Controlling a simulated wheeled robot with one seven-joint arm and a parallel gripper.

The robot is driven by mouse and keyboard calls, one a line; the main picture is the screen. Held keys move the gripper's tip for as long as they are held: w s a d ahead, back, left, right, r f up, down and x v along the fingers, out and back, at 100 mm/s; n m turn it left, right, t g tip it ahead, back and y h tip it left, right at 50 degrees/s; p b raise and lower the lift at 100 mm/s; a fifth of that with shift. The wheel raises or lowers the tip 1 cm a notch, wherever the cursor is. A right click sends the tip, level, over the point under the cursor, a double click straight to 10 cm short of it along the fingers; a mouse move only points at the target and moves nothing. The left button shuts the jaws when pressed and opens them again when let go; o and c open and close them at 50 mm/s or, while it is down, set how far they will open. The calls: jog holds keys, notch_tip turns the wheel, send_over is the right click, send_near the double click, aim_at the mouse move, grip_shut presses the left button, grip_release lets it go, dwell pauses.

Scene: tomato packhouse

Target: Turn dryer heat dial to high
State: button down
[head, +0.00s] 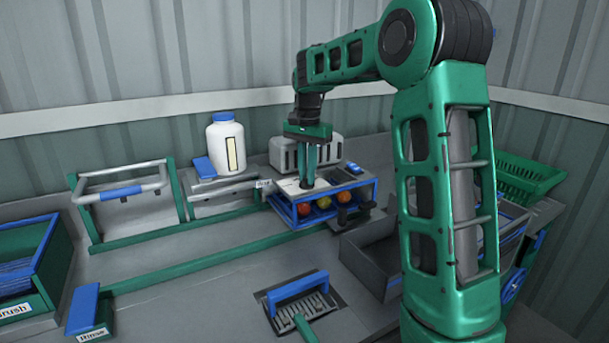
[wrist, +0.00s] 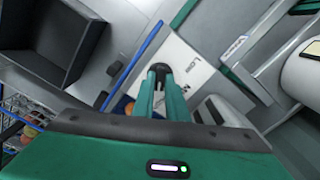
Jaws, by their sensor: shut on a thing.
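My gripper (head: 306,184) points straight down onto the white dial panel (head: 289,187) on top of the blue-framed dryer rack. In the wrist view the green fingers (wrist: 159,74) are closed around the dark heat dial (wrist: 160,67). The white panel (wrist: 186,62) carries a label that seems to read "Low" to the right of the dial. The dial's pointer is hidden by the fingers, so its setting cannot be read. Any "High" mark is not legible.
Red and orange tomatoes (head: 323,203) sit under the panel. A pale slotted box (head: 327,151) stands close behind my gripper. A white jug with a blue cap (head: 225,143) is to the left. A grey bin (head: 375,262) lies to the right, and a brush (head: 298,291) in front.

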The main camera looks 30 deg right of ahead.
jog(key=shift+w+a+r, duration=0.15)
jog(key=shift+r, duration=0.05)
jog(key=c, duration=1.8)
grip_release()
jog(key=shift+o, duration=0.2)
jog(key=shift+f, duration=0.1)
notch_tip(320, 180, up, 11)
jog(key=shift+f, duration=0.15)
